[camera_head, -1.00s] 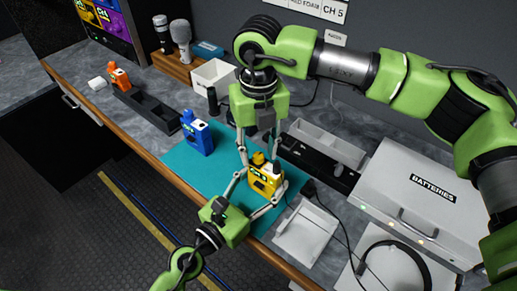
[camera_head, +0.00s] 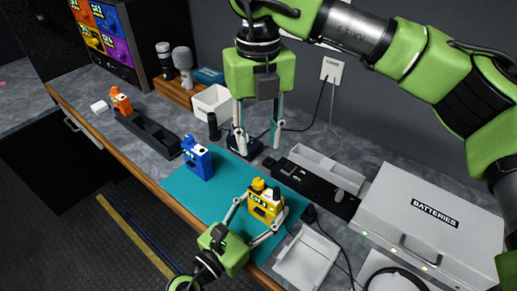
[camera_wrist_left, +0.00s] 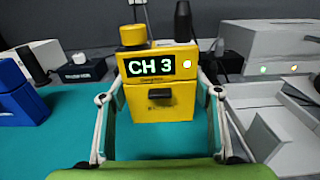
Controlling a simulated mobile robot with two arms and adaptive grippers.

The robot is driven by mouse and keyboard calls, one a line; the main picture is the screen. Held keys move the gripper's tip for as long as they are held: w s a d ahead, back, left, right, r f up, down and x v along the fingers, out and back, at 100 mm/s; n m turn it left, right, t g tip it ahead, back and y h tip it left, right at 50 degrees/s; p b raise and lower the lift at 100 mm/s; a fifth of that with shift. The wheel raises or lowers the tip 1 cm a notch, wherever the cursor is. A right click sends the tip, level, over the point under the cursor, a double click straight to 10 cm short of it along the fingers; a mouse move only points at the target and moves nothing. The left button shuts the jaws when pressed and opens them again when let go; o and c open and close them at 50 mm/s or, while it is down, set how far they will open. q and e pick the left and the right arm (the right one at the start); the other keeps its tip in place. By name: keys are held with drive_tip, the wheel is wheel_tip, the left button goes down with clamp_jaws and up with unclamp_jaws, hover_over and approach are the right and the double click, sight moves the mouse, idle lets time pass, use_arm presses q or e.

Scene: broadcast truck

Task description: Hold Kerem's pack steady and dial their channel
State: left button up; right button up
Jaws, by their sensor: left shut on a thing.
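The yellow pack (camera_head: 263,207) stands upright on the teal mat (camera_head: 222,207). In the left wrist view the yellow pack (camera_wrist_left: 160,105) faces me; its lit display (camera_wrist_left: 151,67) reads CH 3, with a white lit dot beside it. A yellow knob (camera_wrist_left: 132,35) and a dark antenna stub (camera_wrist_left: 183,22) are on its top. Small print under the display is too blurred to read. My left gripper (camera_head: 261,210) is shut on the pack, a finger on each side. My right gripper (camera_head: 258,148) is open and empty, fingers pointing down, behind and above the pack.
A blue pack (camera_head: 197,160) stands at the mat's left part. An orange pack (camera_head: 121,100) stands farther left by a black rack (camera_head: 150,133). A white tray (camera_head: 306,262) and a grey BATTERIES case (camera_head: 428,215) are at the right. A black strip (camera_head: 312,185) lies behind the mat.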

idle(0.3)
use_arm(q)
drive_tip(key=o, duration=1.3)
